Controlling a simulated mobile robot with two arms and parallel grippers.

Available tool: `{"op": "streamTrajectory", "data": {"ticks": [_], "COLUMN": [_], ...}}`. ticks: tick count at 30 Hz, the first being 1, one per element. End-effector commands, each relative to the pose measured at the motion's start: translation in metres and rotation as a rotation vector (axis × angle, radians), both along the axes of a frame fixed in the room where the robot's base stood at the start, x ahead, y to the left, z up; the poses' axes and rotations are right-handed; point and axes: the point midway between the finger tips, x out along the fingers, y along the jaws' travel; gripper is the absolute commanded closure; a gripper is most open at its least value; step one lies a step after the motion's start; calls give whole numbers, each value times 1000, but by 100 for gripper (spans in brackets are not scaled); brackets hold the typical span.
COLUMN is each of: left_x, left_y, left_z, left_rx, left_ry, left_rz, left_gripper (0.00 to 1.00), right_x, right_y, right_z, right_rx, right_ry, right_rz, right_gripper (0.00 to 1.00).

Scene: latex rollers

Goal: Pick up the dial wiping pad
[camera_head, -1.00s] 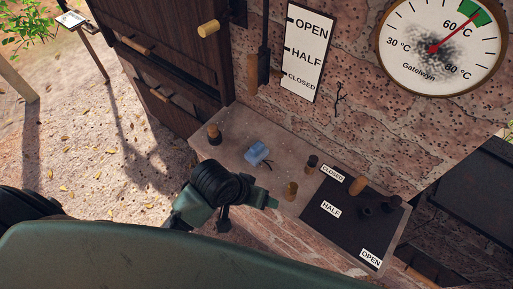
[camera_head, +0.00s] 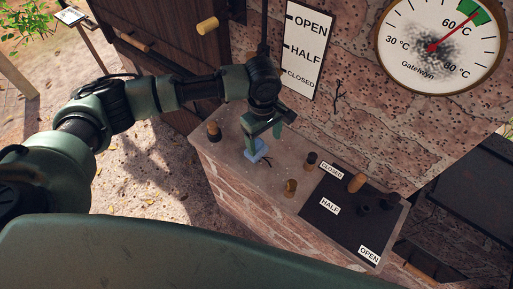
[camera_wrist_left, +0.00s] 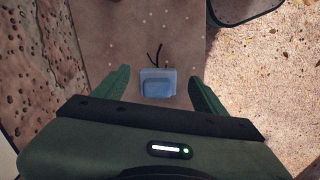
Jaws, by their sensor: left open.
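The dial wiping pad is a small light-blue pad (camera_head: 257,152) with dark strings, lying on the stone ledge (camera_head: 229,140). In the left wrist view the pad (camera_wrist_left: 158,84) lies between my two green fingers, with a gap on each side. My left gripper (camera_head: 264,139) points down over the pad in the head view and hides part of it. It is open, and it also shows in the left wrist view (camera_wrist_left: 159,87). I cannot tell how far above the ledge the fingertips are. My right gripper is not in view.
A dark board (camera_head: 318,214) with CLOSED, HALF and OPEN labels lies right of the pad. The brick wall with a dial gauge (camera_head: 441,45) rises behind.

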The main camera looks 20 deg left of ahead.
Motion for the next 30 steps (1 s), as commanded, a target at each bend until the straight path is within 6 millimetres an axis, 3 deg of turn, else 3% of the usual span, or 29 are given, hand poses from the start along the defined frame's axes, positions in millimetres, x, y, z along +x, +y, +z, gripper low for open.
{"op": "streamTrajectory", "data": {"ticks": [3,6,14,21,30], "left_x": [14,17,18,22,22], "left_y": [21,27,28,30,30], "left_z": [11,9,-18,-54,-65], "left_rx": [38,48,49,48,46], "left_ry": [7,14,15,14,13], "left_rz": [125,169,173,171,169], "left_gripper": [29,29,29,29,29], "right_x": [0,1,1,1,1], "right_y": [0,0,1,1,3], "right_z": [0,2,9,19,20], "right_rx": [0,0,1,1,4], "right_ry": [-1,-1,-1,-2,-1], "right_rz": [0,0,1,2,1], "right_gripper": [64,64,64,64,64]}}
